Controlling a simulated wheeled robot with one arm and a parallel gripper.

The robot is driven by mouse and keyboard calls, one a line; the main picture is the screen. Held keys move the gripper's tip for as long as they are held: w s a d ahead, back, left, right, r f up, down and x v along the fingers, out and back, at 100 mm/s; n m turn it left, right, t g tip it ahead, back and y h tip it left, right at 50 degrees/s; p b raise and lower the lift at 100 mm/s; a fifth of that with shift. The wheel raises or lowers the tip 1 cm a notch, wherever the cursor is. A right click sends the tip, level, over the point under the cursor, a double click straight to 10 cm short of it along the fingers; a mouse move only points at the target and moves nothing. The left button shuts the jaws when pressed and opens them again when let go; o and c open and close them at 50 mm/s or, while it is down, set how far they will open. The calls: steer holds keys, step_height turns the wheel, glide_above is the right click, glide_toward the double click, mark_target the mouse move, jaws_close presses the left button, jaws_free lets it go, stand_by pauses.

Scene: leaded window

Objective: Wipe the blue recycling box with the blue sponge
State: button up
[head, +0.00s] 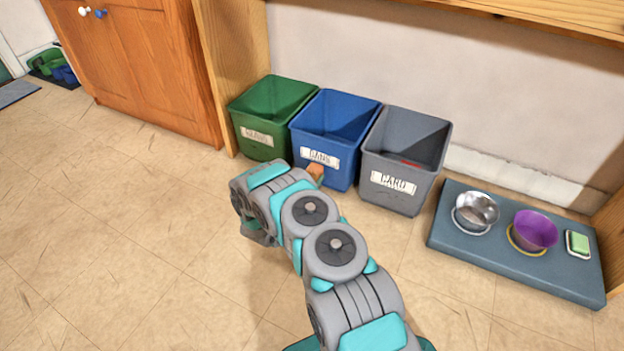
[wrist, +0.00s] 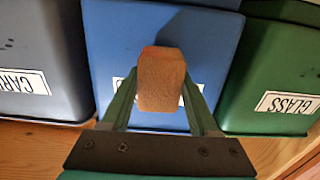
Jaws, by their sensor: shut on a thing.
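The blue recycling box (head: 345,115) stands on the floor between a green and a grey box. Its white front label is partly readable in the head view. In the wrist view the box (wrist: 195,50) fills the middle, upside down, its label mostly covered. My gripper (wrist: 160,92) is shut on an orange-brown sponge-like block (wrist: 162,75); no blue sponge shows. In the head view the block (head: 316,171) peeks out past my arm, in front of the blue box's lower front. I cannot tell whether it touches the box. My arm hides the fingers there.
The green box (head: 262,118) and grey box (head: 405,150) stand close on either side. A blue mat (head: 460,243) at right holds a metal bowl (head: 476,210), a purple bowl (head: 535,230) and a green block (head: 579,242) on a dish. Floor at left is clear.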

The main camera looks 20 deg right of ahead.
steer(key=shift+x, duration=0.9)
steer(key=shift+s+d+p, duration=0.25)
steer(key=shift+s+d, duration=0.25)
steer(key=shift+s, duration=0.2)
steer(key=shift+s+d+p, duration=0.25)
steer(key=shift+s+d, duration=0.25)
steer(key=shift+s, duration=0.2)
steer(key=shift+d, duration=0.15)
steer(key=shift+w+a, duration=1.15)
steer(key=shift+w, duration=0.3)
steer(key=p+v, duration=0.2)
steer(key=v, duration=0.4)
